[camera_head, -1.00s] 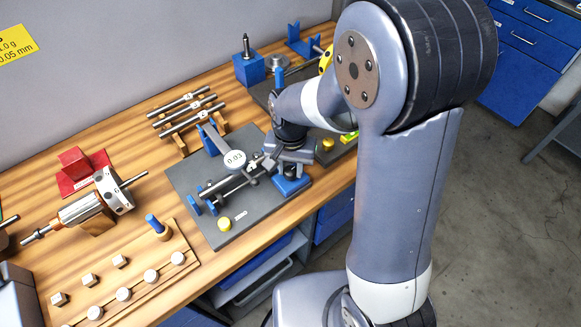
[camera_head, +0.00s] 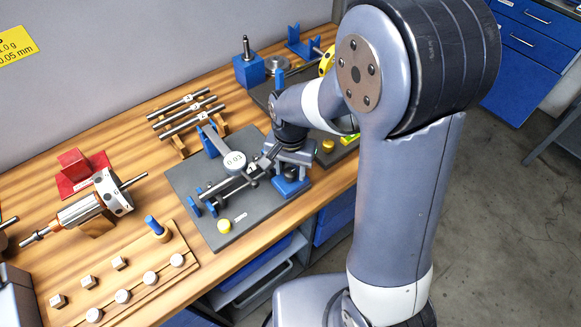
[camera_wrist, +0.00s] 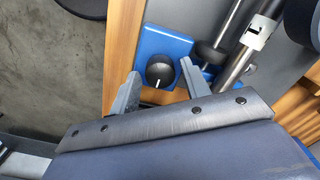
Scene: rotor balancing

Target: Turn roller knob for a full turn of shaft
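The black round roller knob (camera_wrist: 160,70) with a white pointer line sits on a blue block (camera_wrist: 165,43) in the wrist view. My gripper (camera_wrist: 160,73) is open, with one fingertip on each side of the knob and a visible gap to each. The metal shaft (camera_wrist: 240,62) with a white label lies right of the knob, beside a dark roller (camera_wrist: 210,52). In the head view the shaft (camera_head: 222,187) rests on blue supports on a grey plate (camera_head: 190,173), under a gauge reading 0.03 (camera_head: 235,160).
Several shafts (camera_head: 185,112) lie on a wooden rack behind. A rotor (camera_head: 90,205), a red block (camera_head: 75,162) and a wooden tray of weights (camera_head: 130,283) stand left. A second fixture is at the back right.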

